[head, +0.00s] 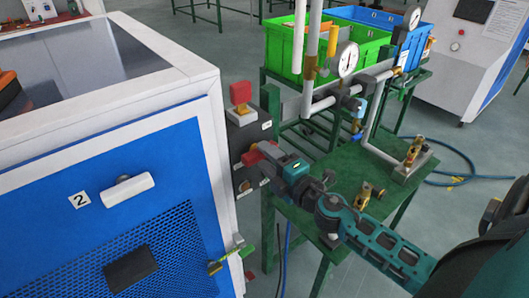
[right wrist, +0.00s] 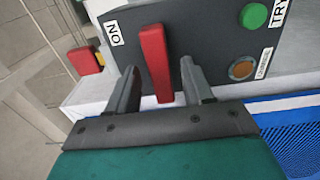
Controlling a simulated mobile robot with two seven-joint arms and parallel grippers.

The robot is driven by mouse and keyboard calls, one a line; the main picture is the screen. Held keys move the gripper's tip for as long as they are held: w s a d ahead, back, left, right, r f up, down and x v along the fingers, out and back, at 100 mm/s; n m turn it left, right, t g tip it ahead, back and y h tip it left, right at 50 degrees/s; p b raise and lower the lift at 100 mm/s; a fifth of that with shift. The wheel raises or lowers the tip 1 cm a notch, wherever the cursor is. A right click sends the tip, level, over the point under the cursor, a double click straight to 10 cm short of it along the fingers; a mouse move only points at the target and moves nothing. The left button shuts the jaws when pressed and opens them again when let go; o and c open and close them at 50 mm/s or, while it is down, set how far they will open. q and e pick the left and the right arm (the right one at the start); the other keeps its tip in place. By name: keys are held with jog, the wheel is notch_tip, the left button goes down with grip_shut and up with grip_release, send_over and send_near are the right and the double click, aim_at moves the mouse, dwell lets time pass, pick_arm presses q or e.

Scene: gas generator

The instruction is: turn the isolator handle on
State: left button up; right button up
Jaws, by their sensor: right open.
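The red isolator handle (right wrist: 155,62) stands out from a dark grey panel (right wrist: 205,35) with an "ON" label beside it. In the right wrist view it lies between the two fingers of my right gripper (right wrist: 158,80), with gaps on both sides. My right gripper is open. In the head view the same red handle (head: 252,157) shows at the tip of my right gripper (head: 266,160), on the side of the blue-and-white cabinet (head: 130,150); the gripper partly hides it. My left gripper is not in view.
Another red handle (head: 241,92) sits above on the same side. The panel carries a green button (right wrist: 254,16) and an orange-brown button (right wrist: 242,69). A green stand (head: 310,205) with pipes and a gauge (head: 347,60) stands close on the right, under my arm.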

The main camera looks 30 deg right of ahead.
jog(key=shift+w, duration=0.65)
jog(key=shift+c, duration=0.2)
grip_shut()
